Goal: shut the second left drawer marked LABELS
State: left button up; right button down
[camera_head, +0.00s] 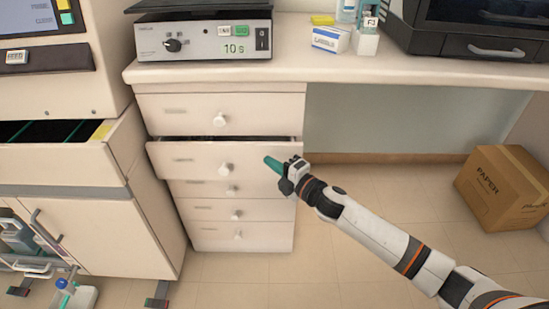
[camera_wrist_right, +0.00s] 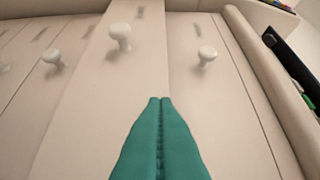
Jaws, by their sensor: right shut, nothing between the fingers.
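The second drawer (camera_head: 208,162) of the drawer stack under the worktop stands partly open, its pale front jutting out past the others with a dark gap along its top. Its round white knob (camera_head: 225,168) also shows in the right wrist view (camera_wrist_right: 121,38). The label on its front is too small to read. My right gripper (camera_head: 268,161) has green fingers, shut and empty, in front of the right part of this drawer front. In the right wrist view the fingertips (camera_wrist_right: 160,100) are near the drawer front's edge; I cannot tell whether they touch. My left gripper is out of view.
The top drawer (camera_head: 270,110) and the lower drawers (camera_head: 265,210) look shut. A grey device with a dial (camera_head: 200,43) stands on the worktop above. An open drawer (camera_head: 60,160) of the left cabinet juts out nearby. A cardboard box (camera_head: 500,185) sits on the floor at right.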

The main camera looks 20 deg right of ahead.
aim_at(283, 148)
jog(key=shift+w+d, duration=0.3)
jog(key=shift+w, duration=0.25)
jog(key=shift+w+d, duration=0.25)
jog(key=shift+w, duration=0.3)
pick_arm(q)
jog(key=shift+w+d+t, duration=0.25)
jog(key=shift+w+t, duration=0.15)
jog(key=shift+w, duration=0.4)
pick_arm(e)
jog(key=shift+w+d, duration=0.1)
jog(key=shift+w, duration=0.3)
jog(key=w, duration=0.2)
jog(key=w+d, duration=0.1)
jog(key=w, duration=0.1)
jog(key=shift+w+d+b, duration=0.2)
jog(key=shift+b, duration=0.15)
jog(key=shift+d+r, duration=0.1)
jog(key=shift+d, duration=0.1)
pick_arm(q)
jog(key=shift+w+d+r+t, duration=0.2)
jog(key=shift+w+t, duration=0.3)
pick_arm(e)
jog(key=shift+r, duration=0.15)
